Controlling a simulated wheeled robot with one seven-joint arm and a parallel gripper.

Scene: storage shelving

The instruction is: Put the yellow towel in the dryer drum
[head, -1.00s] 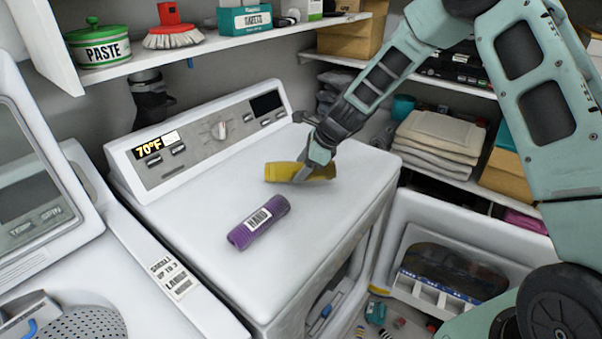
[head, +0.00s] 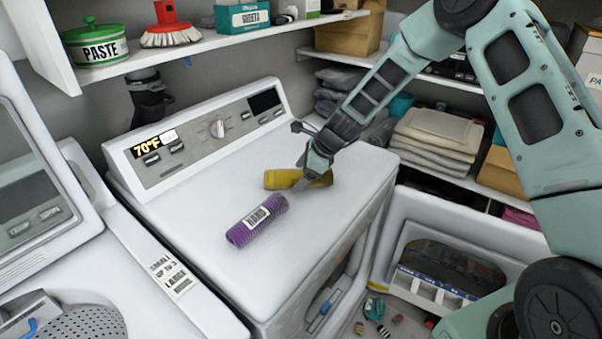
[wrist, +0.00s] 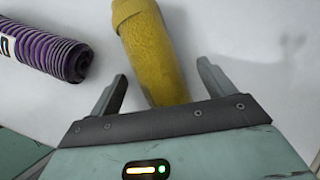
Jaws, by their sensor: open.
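The yellow towel (head: 284,179) is rolled up and lies on the white dryer top (head: 330,220). My gripper (head: 300,189) is at the towel's right part and hides some of it in the head view. In the wrist view the towel (wrist: 150,50) runs lengthwise into the space between the two spread fingers (wrist: 160,88), with a gap on both sides; the jaws are open. The dryer's front door (head: 455,245) stands open at the right. The front opening (head: 335,300) shows only at a steep angle, and the drum inside is mostly hidden.
A purple rolled towel with a label (head: 257,221) lies left of the yellow one; it also shows in the wrist view (wrist: 45,45). A washer (head: 150,270) stands at left. Shelves with folded towels (head: 435,135) are behind. Small items (head: 375,310) lie on the floor.

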